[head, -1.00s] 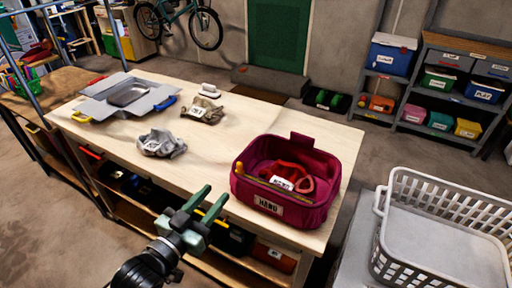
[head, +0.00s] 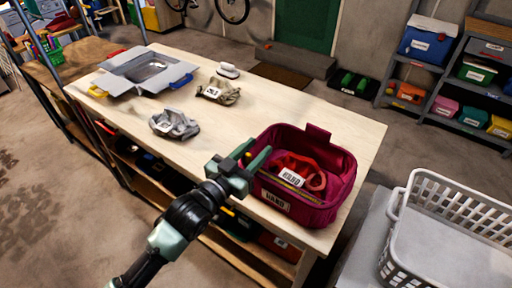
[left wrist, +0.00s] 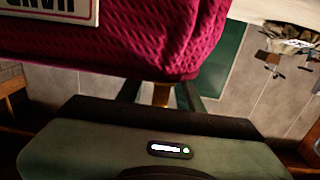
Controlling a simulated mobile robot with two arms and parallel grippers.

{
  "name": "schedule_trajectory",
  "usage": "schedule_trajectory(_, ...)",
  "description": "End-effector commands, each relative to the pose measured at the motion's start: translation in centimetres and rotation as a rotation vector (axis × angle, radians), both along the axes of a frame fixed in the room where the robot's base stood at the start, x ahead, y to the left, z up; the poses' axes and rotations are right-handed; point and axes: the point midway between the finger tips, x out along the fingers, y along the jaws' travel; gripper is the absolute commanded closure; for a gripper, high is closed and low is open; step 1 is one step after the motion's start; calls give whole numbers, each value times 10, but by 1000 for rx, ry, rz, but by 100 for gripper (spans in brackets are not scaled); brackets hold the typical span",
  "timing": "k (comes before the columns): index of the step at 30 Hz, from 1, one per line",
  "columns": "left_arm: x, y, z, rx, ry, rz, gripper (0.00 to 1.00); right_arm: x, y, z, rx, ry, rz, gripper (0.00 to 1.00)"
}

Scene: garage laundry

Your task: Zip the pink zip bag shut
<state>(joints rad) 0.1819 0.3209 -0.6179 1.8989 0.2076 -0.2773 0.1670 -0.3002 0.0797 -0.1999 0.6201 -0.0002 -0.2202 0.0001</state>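The pink zip bag (head: 325,210) stands at the front right of the wooden table, its top open and a red item (head: 310,175) with a white label inside. A yellow zip line (head: 292,180) shows along its front rim. My left gripper (head: 250,154) is at the bag's front left corner, its fingers apart. In the left wrist view the bag's woven side (left wrist: 150,40) fills the top, and an orange-yellow piece, apparently the zip pull (left wrist: 162,95), shows between the fingers. I cannot tell whether the fingers touch it. My right gripper is not in view.
Crumpled grey cloth (head: 174,124), a labelled tan cloth (head: 219,91), a white brush-like item (head: 228,70) and a grey open box (head: 118,82) lie farther back on the table (head: 285,112). A white laundry basket (head: 398,225) stands at right.

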Motion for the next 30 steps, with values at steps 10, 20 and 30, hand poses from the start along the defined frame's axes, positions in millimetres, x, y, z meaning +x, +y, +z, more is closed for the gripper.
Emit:
schedule_trajectory(10, 2, -1, 0, 1, -1, 0, 80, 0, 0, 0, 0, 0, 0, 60)
schedule_trajectory(20, 2, -1, 0, 1, 0, 0, 100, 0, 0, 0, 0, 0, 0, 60)
schedule_trajectory(30, 2, -1, 0, 1, 0, 0, 100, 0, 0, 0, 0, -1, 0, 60)
